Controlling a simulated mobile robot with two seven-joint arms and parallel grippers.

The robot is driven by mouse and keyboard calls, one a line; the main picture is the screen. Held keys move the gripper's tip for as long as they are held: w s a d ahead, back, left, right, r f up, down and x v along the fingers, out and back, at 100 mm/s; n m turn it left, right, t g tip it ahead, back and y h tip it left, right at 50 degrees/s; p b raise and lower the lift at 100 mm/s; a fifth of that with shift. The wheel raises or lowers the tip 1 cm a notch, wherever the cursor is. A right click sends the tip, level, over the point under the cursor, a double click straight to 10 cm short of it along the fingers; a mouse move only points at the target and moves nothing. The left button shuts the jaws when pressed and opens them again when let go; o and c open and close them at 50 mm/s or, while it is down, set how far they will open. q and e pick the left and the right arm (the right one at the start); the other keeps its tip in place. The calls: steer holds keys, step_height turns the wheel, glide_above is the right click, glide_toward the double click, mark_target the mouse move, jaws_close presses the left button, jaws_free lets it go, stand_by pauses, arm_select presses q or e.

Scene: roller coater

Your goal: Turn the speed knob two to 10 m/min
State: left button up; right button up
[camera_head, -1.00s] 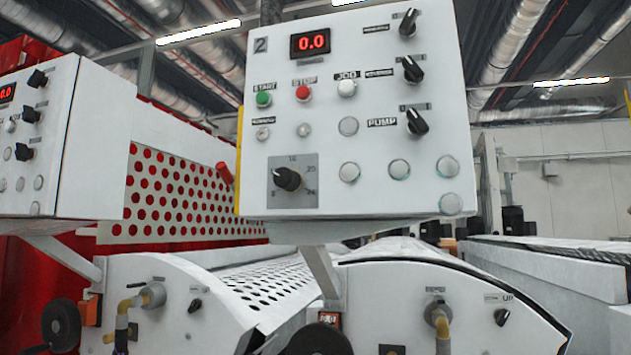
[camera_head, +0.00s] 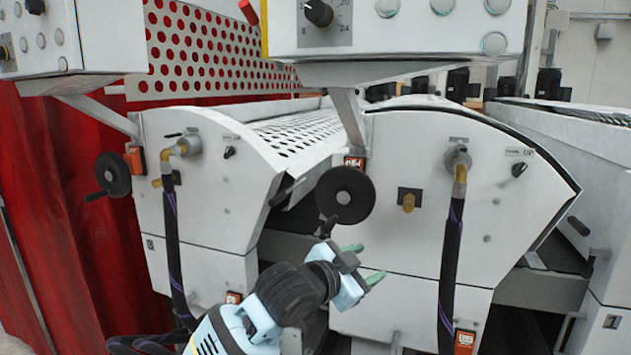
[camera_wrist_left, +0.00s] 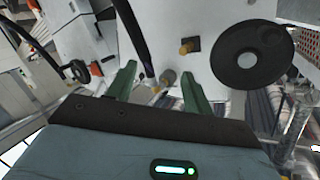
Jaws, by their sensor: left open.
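The black speed knob (camera_head: 318,12) sits on a grey scale plate at the lower left of the white control panel (camera_head: 400,45) marked 2. In the head view the panel is cut off by the top edge, and the scale numbers 20 and 24 show beside the knob. My left gripper (camera_head: 364,263) is low in the picture, below the panel and in front of the white machine housing. Its green fingers are apart and empty, as the left wrist view also shows (camera_wrist_left: 160,88). The knob is not in the wrist view. My right gripper is not in view.
A black handwheel (camera_head: 346,195) stands just above my left gripper, and a dark hose (camera_head: 450,265) hangs to its right. Another control panel (camera_head: 60,45) is at the upper left. Open space lies between the gripper and the panel's underside, apart from the handwheel and a support arm.

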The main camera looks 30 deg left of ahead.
arm_select(q)
step_height(320, 180, up, 13)
steer(key=a+m+t, duration=0.1)
steer(key=m+t+y, duration=0.1)
steer(key=m+t, duration=0.1)
steer(key=t, duration=0.1)
glide_toward(314, 11)
steer(key=w+d+f, duration=0.3)
steer(key=w+f, duration=0.6)
steer(key=w, duration=0.1)
steer(key=s+a+r+t+y, duration=0.1)
steer(key=s+a+r, duration=0.1)
steer(key=s+r, duration=0.6)
steer(key=shift+r+p+x, duration=0.2)
steer(key=shift+x, duration=2.1)
steer(key=shift+r+p+x, duration=0.2)
steer(key=shift+x, duration=2.1)
steer(key=shift+a, duration=0.2)
steer(key=c, duration=1)
steer(key=shift+o, duration=0.2)
steer(key=shift+n+y, duration=0.3)
